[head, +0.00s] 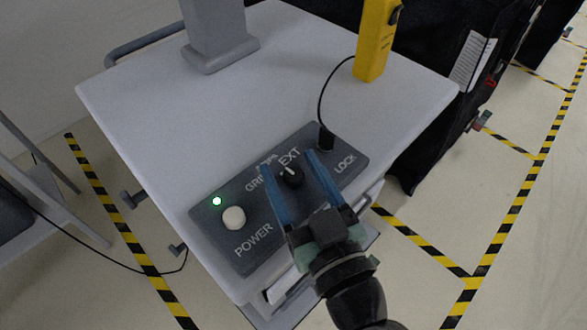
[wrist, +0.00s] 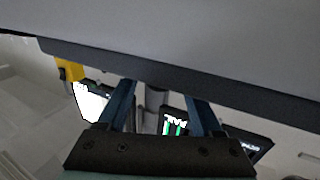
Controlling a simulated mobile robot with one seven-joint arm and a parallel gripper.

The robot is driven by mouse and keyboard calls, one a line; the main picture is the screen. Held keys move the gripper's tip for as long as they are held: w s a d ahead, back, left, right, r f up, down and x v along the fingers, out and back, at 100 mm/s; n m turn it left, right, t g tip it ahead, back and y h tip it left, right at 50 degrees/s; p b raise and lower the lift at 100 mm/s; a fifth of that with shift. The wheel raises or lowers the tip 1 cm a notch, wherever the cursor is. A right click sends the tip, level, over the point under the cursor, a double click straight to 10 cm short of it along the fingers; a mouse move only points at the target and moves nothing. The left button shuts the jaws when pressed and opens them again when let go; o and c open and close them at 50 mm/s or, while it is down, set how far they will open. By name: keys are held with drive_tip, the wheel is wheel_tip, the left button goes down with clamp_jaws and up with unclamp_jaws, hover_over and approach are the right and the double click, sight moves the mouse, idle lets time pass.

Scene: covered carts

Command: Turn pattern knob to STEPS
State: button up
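The black knob (head: 291,177) sits on the dark grey control panel (head: 210,235) in the head view. A light mark on the knob seems to point up and left, near the EXT label. A second label, starting "GR", is partly covered by a blue finger. I cannot read STEPS anywhere. My gripper (head: 290,160) has its two blue fingers apart, one on each side of the knob in the picture. I cannot tell their height over the panel or any contact. In the wrist view the gripper (wrist: 160,92) also has spread fingers, and no knob is discernible.
The panel also has a white button (head: 234,218), a lit green lamp (head: 217,201) and a black plug (head: 326,138) with a cable to a yellow device (head: 375,40). The cart's white top (head: 200,120) is mostly clear behind. A grey post (head: 217,35) stands at the back.

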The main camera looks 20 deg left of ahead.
drive_tip(key=shift+d, duration=0.1)
drive_tip(key=b+v, duration=0.2)
drive_tip(key=v, duration=1.1)
drive_tip(key=w+d+r+m+t+h, duration=0.2)
drive_tip(key=w+r+m+t+h, duration=0.4)
drive_tip(key=w+r, duration=0.95)
drive_tip(key=s+r+m+t+h+p, duration=0.1)
drive_tip(key=r+p, duration=0.4)
drive_tip(key=r, duration=0.8)
drive_tip(key=s+r+m+t+h+p, duration=0.1)
drive_tip(key=s+r+t+h+p, duration=0.2)
drive_tip(key=r, duration=0.9)
drive_tip(key=s+r+m+t+h+p, duration=0.1)
drive_tip(key=s+r+t+h+p, duration=0.1)
drive_tip(key=r+t+p, duration=0.3)
wheel_tip(320, 180, up, 9)
drive_tip(key=h+p, duration=0.1)
drive_tip(key=p, duration=0.3)
drive_tip(key=shift+s+d+f, duration=0.15)
drive_tip(key=shift+s+d, duration=0.05)
drive_tip(key=shift+d, duration=0.15)
